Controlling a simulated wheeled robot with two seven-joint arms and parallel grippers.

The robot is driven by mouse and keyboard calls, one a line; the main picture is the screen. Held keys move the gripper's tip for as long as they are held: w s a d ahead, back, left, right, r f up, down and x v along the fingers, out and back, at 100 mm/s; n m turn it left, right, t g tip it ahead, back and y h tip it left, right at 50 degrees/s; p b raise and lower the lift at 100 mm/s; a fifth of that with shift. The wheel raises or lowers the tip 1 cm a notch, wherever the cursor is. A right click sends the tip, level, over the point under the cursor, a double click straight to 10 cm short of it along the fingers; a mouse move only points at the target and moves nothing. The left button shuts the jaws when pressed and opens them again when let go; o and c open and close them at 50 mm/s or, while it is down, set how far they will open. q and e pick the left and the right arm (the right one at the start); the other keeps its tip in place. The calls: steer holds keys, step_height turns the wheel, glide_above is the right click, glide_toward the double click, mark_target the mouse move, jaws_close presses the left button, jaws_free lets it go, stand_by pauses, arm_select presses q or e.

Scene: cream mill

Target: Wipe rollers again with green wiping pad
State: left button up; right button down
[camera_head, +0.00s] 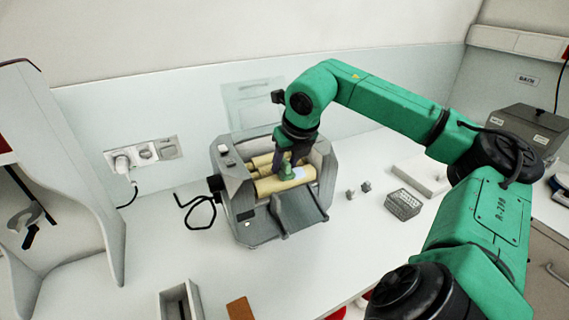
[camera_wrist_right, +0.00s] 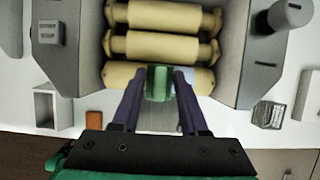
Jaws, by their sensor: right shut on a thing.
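The grey mill stands on the white bench with several cream-yellow rollers (camera_head: 285,182) lying side by side in it. The rollers also show in the right wrist view (camera_wrist_right: 158,46). My right gripper (camera_wrist_right: 160,78) is shut on the green wiping pad (camera_wrist_right: 159,83), with one finger on each side. The pad shows at the front roller in the head view (camera_head: 287,171). It overlaps the front roller in the right wrist view; whether it touches is hard to tell. My left gripper is not in view.
The mill's grey side walls (camera_head: 228,177) flank the rollers. A grey open box (camera_head: 180,301) and a brown block (camera_head: 240,309) lie at the front.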

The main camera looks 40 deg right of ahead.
step_height(320, 180, up, 8)
steer(key=p, duration=0.7)
steer(key=shift+p, duration=0.35)
steer(key=shift+f, duration=0.1)
